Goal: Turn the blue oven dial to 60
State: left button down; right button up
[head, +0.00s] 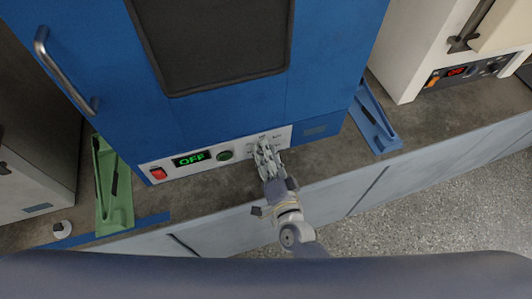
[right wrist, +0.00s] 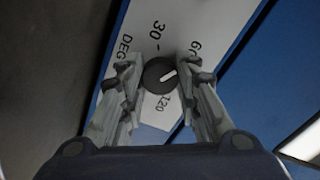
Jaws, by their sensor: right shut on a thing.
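The blue oven (head: 215,110) stands on the bench with a white control panel (head: 205,168) along its lower front. Its dial (right wrist: 158,75) is a small dark round knob with a white pointer line. Printed marks 30, 60 and 120 and part of "DEG" show around it in the right wrist view. The pointer slants right and slightly up in that view, roughly toward the 60 side. My right gripper (head: 265,150) is shut on the dial, with a finger (right wrist: 160,82) on either side, and hides it in the head view. My left gripper is not in view.
The panel also carries a red switch (head: 158,173), a display (head: 192,158) reading OFF in green and a dark green button (head: 225,155). A green holder (head: 118,205) and a blue holder (head: 373,122) flank the oven. A white device (head: 430,50) stands at right.

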jog(key=o, duration=1.1)
jog(key=shift+s, duration=0.1)
jog(key=v, duration=1.2)
jog(key=shift+f, duration=0.1)
